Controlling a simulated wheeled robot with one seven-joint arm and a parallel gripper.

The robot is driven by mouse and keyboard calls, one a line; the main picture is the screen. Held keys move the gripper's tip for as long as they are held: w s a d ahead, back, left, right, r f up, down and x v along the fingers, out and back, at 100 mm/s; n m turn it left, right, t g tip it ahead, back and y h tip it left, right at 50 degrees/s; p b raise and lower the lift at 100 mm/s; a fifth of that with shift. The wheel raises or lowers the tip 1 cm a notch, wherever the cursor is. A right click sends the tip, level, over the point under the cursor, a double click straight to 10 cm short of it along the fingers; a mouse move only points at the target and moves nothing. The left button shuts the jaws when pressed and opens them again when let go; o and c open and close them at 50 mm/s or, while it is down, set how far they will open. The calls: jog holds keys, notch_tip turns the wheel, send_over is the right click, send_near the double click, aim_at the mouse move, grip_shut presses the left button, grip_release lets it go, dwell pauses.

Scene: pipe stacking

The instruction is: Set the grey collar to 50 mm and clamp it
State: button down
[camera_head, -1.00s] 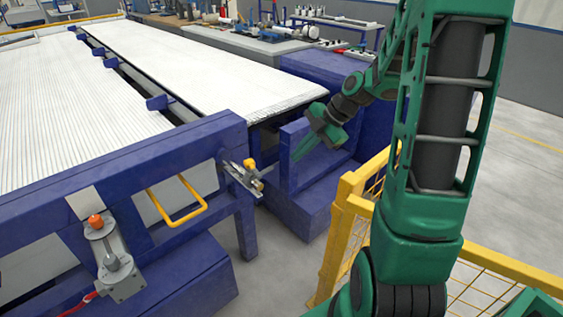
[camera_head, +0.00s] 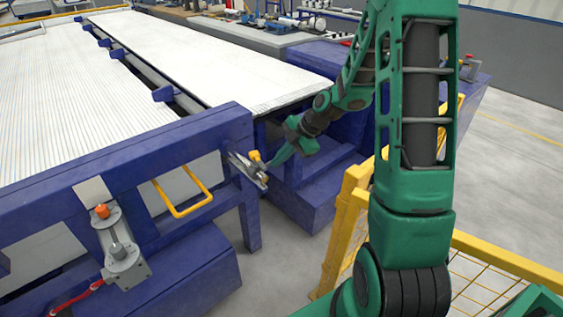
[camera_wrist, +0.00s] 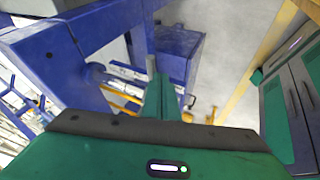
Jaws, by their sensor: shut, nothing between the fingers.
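A small metal stop assembly (camera_head: 243,168) sticks out from the near blue frame's post. A yellow knob (camera_head: 255,156) stands on it. The grey collar cannot be told apart from the other metal parts at this size, and the scale marks cannot be read. My green gripper (camera_head: 272,165) is shut and empty, with its tips close to the right of the yellow knob. I cannot tell whether they touch. In the wrist view my shut fingers (camera_wrist: 158,90) point away over the floor, beside blue frame parts, and the collar is not clear there.
The blue frame (camera_head: 150,150) carries a yellow handle (camera_head: 184,204) and an orange-topped grey device (camera_head: 118,245). White ribbed beds (camera_head: 200,60) lie behind. A yellow guard rail (camera_head: 345,225) stands close to my arm. Grey floor shows between the frame and the rail.

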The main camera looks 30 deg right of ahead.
jog(key=shift+w, duration=0.15)
jog(key=w+a, duration=0.2)
jog(key=w, duration=0.7)
jog(key=shift+w, duration=0.25)
jog(key=shift+s+a, duration=0.1)
jog(key=s+f+v, duration=0.1)
jog(key=s+v, duration=0.1)
jog(key=v, duration=1)
jog(key=shift+s, duration=0.4)
